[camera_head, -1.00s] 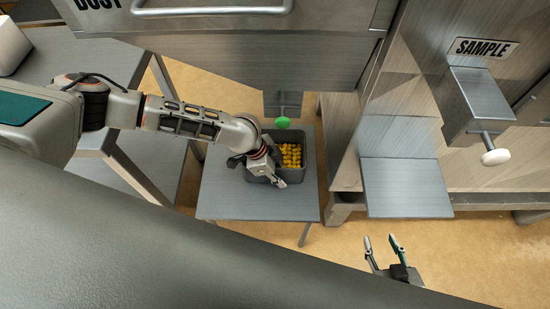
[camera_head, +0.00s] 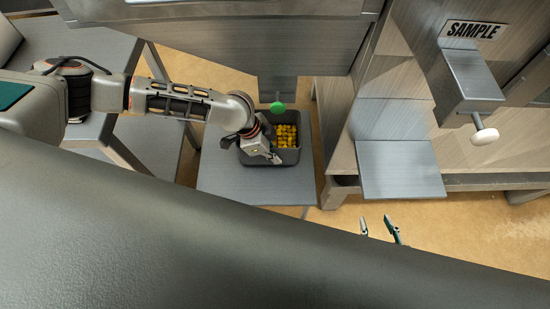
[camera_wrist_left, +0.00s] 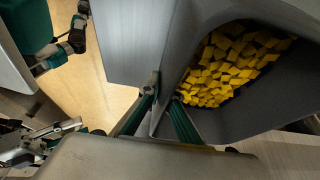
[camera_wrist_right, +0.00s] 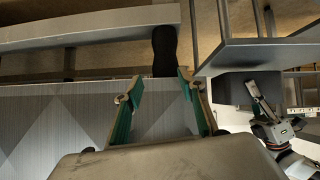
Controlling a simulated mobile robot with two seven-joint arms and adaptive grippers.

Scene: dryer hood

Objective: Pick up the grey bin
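The grey bin (camera_head: 272,157) sits over a small grey metal table (camera_head: 240,187), under a chute with a green knob. It holds yellow pieces (camera_head: 286,137), which also fill the bin in the left wrist view (camera_wrist_left: 228,62). My left gripper (camera_head: 275,159) is at the bin's near wall. In the left wrist view its fingers (camera_wrist_left: 165,92) lie on either side of the bin wall and look closed on it. Whether the bin's base touches the table is hard to tell. My right gripper (camera_head: 378,226) is open and empty, away from the bin; its spread fingers show in the right wrist view (camera_wrist_right: 156,88).
The green knob (camera_head: 277,107) hangs close above the bin's back edge. A grey shelf (camera_head: 400,170) and a SAMPLE spout with a white knob (camera_head: 485,136) are to the right. Another metal table (camera_head: 100,50) stands at the left. Open floor shows at lower right.

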